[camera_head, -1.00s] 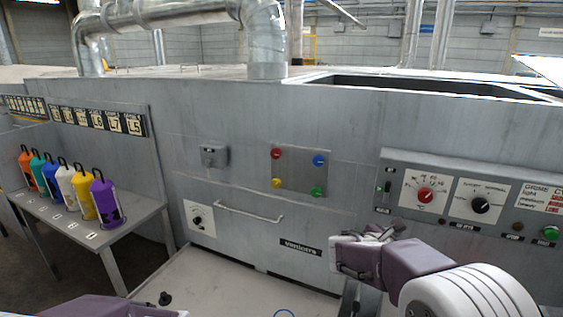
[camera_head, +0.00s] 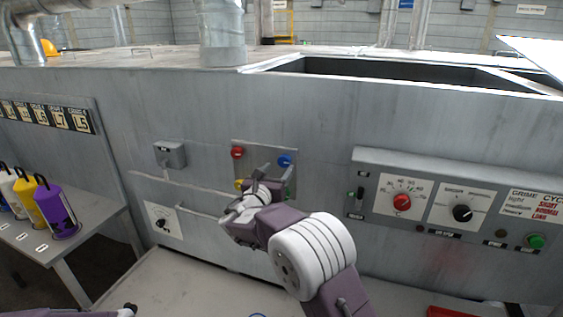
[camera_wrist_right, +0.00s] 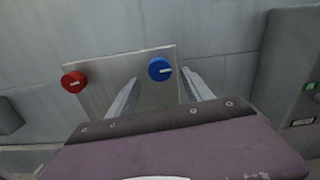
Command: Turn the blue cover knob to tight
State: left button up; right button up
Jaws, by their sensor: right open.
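The blue knob (camera_head: 285,160) sits at the upper right of a square metal cover plate (camera_head: 262,150) on the grey machine wall. My right gripper (camera_head: 274,172) is in front of the plate, with its fingers pointing at the blue knob. In the right wrist view the blue knob (camera_wrist_right: 160,69) shows between the two spread fingers, apart from both, with a pale line across its face. The right gripper is open and empty. Only a small part of my left arm, with a dark tip (camera_head: 130,308), shows at the bottom left edge.
The red knob (camera_head: 237,152) is on the plate's upper left. The yellow knob (camera_head: 239,184) is below it, and the green one is mostly hidden by my arm. A control panel (camera_head: 365,166) juts out to the right. Colored bottles stand on a table (camera_head: 100,222) at left.

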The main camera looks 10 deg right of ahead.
aim_at(283, 163)
jog(key=x, duration=0.3)
jog(key=shift+r+p, duration=0.1)
jog(key=shift+p, duration=0.3)
jog(key=shift+w+d, duration=0.2)
jog(key=shift+w, duration=0.1)
grip_shut()
jog(key=shift+f+m+b, duration=0.25)
jog(key=shift+m+b, duration=0.05)
jog(key=shift+b, duration=0.4)
jog(key=m+b, duration=0.9)
jog(key=b, duration=0.3)
jog(key=shift+f, duration=0.1)
jog(key=m+b, duration=0.3)
jog(key=m, duration=0.1)
jog(key=shift+w+m+b, duration=0.1)
jog(key=shift+m+b, duration=0.2)
jog(key=shift+b, duration=0.1)
jog(key=shift+m+b, duration=0.95)
jog(key=shift+m, duration=0.85)
